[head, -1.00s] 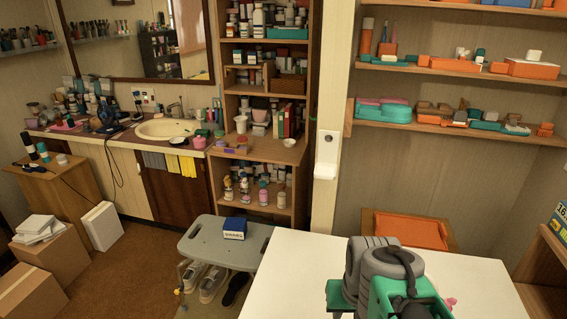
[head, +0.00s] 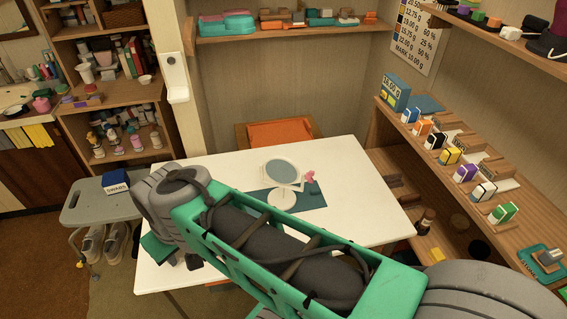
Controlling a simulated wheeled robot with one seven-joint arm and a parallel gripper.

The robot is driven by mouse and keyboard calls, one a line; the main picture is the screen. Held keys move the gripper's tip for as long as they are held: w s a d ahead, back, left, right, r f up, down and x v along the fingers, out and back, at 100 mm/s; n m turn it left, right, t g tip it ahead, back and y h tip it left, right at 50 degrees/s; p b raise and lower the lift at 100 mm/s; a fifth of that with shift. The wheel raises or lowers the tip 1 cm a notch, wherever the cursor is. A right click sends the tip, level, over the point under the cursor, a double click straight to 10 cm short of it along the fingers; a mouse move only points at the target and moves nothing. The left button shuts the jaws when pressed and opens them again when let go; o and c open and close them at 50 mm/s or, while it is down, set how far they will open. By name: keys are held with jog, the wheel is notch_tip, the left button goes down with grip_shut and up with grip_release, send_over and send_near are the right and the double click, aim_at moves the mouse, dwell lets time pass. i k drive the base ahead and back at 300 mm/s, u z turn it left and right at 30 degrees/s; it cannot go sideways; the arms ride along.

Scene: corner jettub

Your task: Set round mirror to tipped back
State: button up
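The round mirror (head: 283,171) stands on the white table (head: 230,167) in the head view. It has a pale grey-blue round face in a white frame, on a white round foot (head: 282,199). The face appears turned toward the camera and leaning; its exact tilt is hard to tell. The foot rests on a dark teal mat (head: 312,196). My green and grey arm crosses the foreground, in front of the table's near part. I cannot make out my gripper's fingers; the arm hides what lies behind it.
A small pink item (head: 309,176) is right beside the mirror. An orange-seated chair (head: 278,133) stands behind the table. A wooden shelf with small boxes (head: 465,172) runs along the right. A grey stool with a blue box (head: 115,182) stands at the left.

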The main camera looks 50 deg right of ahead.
aim_at(282, 169)
jog(key=k, duration=0.35)
jog(key=z, duration=1.3)
jog(key=i, duration=0.95)
jog(key=u, duration=2.15)
